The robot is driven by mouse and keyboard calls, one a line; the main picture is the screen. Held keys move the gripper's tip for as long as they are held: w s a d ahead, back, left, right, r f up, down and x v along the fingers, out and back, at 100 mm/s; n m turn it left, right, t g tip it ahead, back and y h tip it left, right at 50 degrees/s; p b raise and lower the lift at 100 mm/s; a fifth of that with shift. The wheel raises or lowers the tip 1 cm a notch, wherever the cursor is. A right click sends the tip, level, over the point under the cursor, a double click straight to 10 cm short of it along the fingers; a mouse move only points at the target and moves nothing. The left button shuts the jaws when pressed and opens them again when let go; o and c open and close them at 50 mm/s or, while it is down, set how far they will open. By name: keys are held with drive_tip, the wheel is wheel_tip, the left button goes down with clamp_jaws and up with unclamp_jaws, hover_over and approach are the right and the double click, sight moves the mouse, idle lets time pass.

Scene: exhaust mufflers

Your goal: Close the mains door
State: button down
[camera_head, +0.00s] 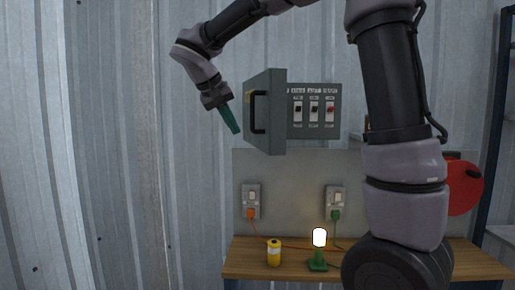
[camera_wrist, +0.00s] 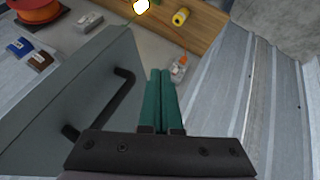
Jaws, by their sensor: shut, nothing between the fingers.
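The mains box (camera_head: 314,110) is grey, fixed on the wall, with labels and several switches on its front. Its grey door (camera_head: 277,112) stands open at the box's left side, swung out toward me, with a black bar handle (camera_head: 257,112) on its outer face. In the wrist view the door (camera_wrist: 90,100) fills the left side, with its handle (camera_wrist: 100,105) close to the fingers. My gripper (camera_head: 237,131) has green fingers and is shut and empty. It is left of the door, on the handle side, pointing down. The fingertips (camera_wrist: 161,72) appear apart from the handle.
Below is a wooden bench (camera_head: 245,272) with a yellow can (camera_head: 274,253) and a lit green lamp (camera_head: 317,262). Two sockets with plugs, left (camera_head: 251,197) and right (camera_head: 335,200), are on the back panel. A red reel (camera_head: 465,185) is at right.

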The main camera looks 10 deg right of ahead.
drive_tip(key=w+d+f, duration=0.3)
drive_tip(key=d+f, duration=0.4)
drive_tip(key=d, duration=0.1)
drive_tip(key=shift+w, duration=0.25)
drive_tip(key=shift+d, duration=0.2)
